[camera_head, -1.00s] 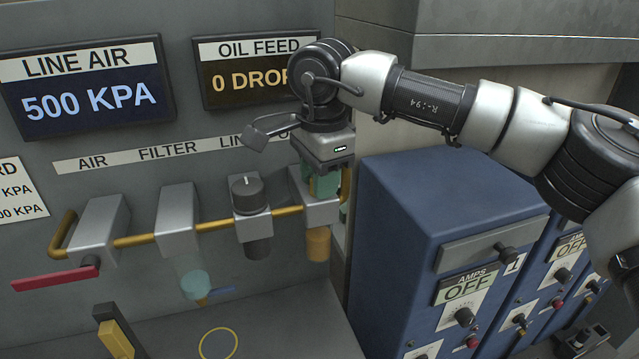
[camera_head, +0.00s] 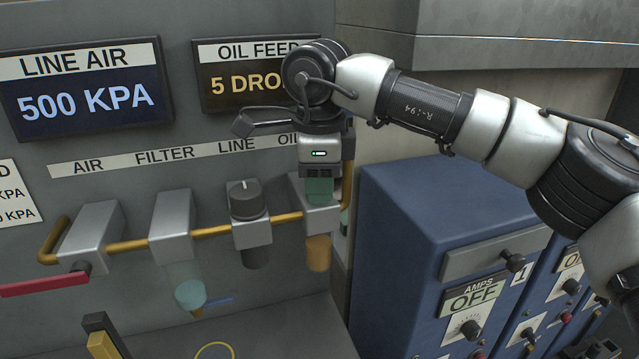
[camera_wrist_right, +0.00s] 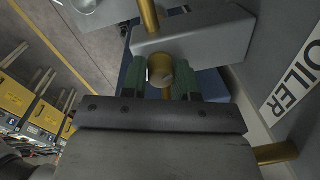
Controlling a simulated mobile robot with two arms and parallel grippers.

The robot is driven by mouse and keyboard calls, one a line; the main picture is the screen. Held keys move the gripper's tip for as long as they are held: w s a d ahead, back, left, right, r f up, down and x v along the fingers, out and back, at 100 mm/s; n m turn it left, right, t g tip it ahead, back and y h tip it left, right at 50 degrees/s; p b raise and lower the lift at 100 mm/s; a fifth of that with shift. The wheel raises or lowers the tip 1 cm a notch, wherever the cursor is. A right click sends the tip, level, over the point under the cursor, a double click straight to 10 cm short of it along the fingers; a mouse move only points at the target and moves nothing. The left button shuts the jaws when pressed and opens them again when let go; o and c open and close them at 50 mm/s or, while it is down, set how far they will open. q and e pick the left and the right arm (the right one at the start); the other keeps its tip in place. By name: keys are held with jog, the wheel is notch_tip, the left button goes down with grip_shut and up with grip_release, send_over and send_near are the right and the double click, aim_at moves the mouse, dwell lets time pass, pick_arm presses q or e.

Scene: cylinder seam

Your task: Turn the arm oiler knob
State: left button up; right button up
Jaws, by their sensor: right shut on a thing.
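The oiler (camera_head: 327,221) is the rightmost grey block on the yellow pipe, with an amber bowl (camera_head: 318,253) below it. My right gripper (camera_head: 320,188) is directly above the block, pointing down. In the right wrist view, the brass oiler knob (camera_wrist_right: 160,70) sits between the green fingers of my right gripper (camera_wrist_right: 161,84), which are shut on it. The knob is hidden by the gripper in the head view. The oil feed display (camera_head: 245,83) reads "5 DRO", its end covered by my right wrist. My left gripper is not in view.
Left of the oiler are the line block with a dark knob (camera_head: 246,199), the filter block (camera_head: 171,226) with a teal bowl, and the air block (camera_head: 92,233) with a red lever (camera_head: 45,286). A blue cabinet (camera_head: 400,240) stands close on the right.

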jog(key=shift+r, duration=0.15)
jog(key=o, duration=0.9)
jog(key=r, duration=0.7)
jog(key=r+b, duration=0.1)
jog(key=r, duration=0.2)
jog(key=shift+s+r, duration=0.35)
